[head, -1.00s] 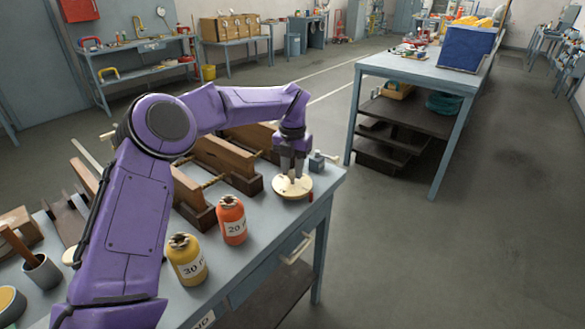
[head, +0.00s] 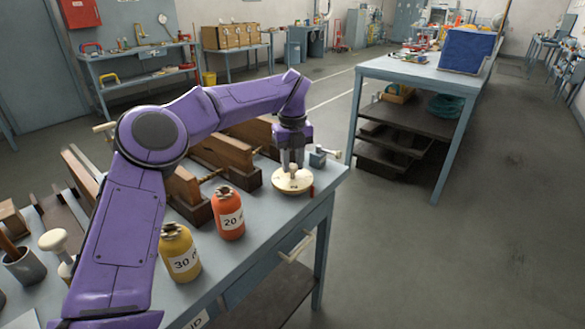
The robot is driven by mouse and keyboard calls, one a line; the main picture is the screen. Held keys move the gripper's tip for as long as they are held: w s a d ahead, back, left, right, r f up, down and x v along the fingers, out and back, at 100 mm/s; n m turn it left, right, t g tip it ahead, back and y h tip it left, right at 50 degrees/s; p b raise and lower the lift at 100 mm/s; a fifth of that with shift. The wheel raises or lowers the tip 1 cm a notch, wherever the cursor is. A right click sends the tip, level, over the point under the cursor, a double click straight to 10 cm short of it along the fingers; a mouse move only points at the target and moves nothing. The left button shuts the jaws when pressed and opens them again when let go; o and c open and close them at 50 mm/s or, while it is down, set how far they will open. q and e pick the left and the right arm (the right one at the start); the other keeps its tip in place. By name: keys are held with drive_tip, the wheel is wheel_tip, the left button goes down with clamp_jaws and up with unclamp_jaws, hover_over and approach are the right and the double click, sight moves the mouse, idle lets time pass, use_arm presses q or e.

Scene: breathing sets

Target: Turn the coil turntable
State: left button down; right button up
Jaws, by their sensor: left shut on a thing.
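The coil turntable (head: 292,183) is a round cream disc near the right end of the grey-blue workbench (head: 250,236). My left gripper (head: 292,165) points straight down over it in the head view. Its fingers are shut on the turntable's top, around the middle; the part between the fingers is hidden. My right gripper is not in view.
An orange bottle (head: 228,214) marked 20 and a yellow bottle (head: 180,252) marked 30 stand left of the turntable. A small grey block (head: 317,157) sits close behind it. Wooden stands (head: 215,160) fill the bench's back. Floor to the right is clear.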

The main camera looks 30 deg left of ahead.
sight(293, 165)
use_arm(q)
drive_tip(key=n+b, duration=0.4)
drive_tip(key=n, duration=0.1)
drive_tip(key=shift+f+n, duration=0.1)
drive_tip(key=shift+n, duration=0.2)
drive_tip(key=shift+n+b, duration=1.1)
drive_tip(key=shift+n, duration=0.6)
drive_tip(key=shift+r, duration=0.25)
drive_tip(key=c, duration=0.8)
unclamp_jaws()
wheel_tip(293, 165, up, 10)
drive_tip(key=p, duration=0.4)
drive_tip(key=shift+r+p, duration=0.25)
drive_tip(key=shift+p, duration=0.05)
drive_tip(key=shift+f, duration=0.1)
